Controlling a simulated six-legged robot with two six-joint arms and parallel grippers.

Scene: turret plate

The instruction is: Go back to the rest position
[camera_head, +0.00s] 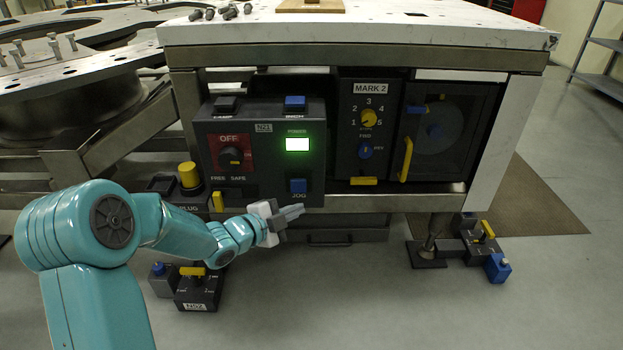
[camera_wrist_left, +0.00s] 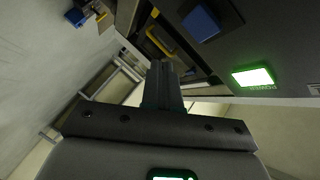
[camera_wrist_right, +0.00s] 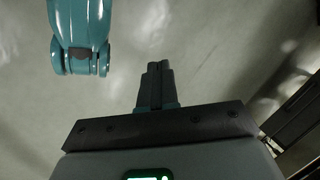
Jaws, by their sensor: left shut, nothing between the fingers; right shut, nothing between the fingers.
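My left gripper (camera_head: 292,213) is shut and empty in the head view. It is in front of the lower edge of the dark control box (camera_head: 262,180), just below the blue JOG button (camera_head: 298,186). In the left wrist view its fingers (camera_wrist_left: 163,80) are together, with a blue button (camera_wrist_left: 200,24) and the lit green POWER panel (camera_wrist_left: 252,77) to their right. My right gripper (camera_wrist_right: 157,78) shows only in the right wrist view. Its fingers are together and empty over bare grey floor.
A white-topped bench (camera_head: 350,30) carries the control box, the MARK 2 panel (camera_head: 368,130) and a door with a yellow handle (camera_head: 406,158). A yellow plug (camera_head: 189,175) stands at left. Small boxes (camera_head: 197,292) are on the floor. Open floor (camera_head: 400,310) lies in front.

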